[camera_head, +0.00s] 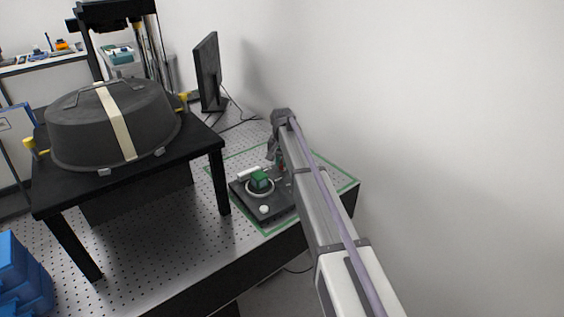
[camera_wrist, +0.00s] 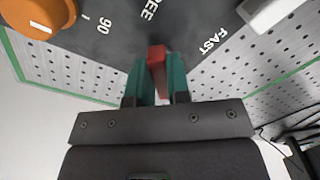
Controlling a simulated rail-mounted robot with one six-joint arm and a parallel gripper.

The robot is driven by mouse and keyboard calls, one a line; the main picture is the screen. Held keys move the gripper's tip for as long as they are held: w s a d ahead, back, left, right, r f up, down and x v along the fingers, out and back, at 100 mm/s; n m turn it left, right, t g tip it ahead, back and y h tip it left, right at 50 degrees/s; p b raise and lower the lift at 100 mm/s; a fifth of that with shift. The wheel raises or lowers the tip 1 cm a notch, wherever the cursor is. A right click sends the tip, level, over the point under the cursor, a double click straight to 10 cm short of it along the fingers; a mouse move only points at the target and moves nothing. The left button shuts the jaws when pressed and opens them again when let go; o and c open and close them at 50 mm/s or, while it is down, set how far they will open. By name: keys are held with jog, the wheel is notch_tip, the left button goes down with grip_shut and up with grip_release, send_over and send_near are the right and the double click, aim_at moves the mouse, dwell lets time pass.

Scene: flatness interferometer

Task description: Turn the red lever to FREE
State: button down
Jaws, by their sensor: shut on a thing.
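The red lever (camera_wrist: 157,58) is in the middle of the wrist view, on a dark panel with white lettering. My gripper (camera_wrist: 157,78) has its two green fingers closed on the lever from either side.
An orange knob (camera_wrist: 38,12) beside the mark "90" is at the upper left of the wrist view. A white block (camera_wrist: 272,12) is at the upper right. In the head view a black table (camera_head: 205,150) with a grey dome (camera_head: 75,125) stands left of the device, and a monitor (camera_head: 207,70) stands behind.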

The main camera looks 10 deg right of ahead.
aim_at(282, 162)
jog(key=c, duration=1.1)
grip_release()
notch_tip(282, 162, up, 11)
jog(key=p, duration=1)
jog(key=shift+f+p, duration=0.1)
jog(key=shift+p, duration=0.3)
jog(key=s+f+n+b, duration=0.1)
jog(key=s, duration=1.2)
jog(key=s+f+n+b, duration=0.2)
jog(key=s, duration=1.1)
jog(key=s+f+n+b, duration=0.1)
jog(key=s, duration=1.2)
jog(key=shift+s+d+f+b, duration=0.1)
jog(key=shift+d+f+b, duration=0.2)
jog(key=shift+d, duration=0.05)
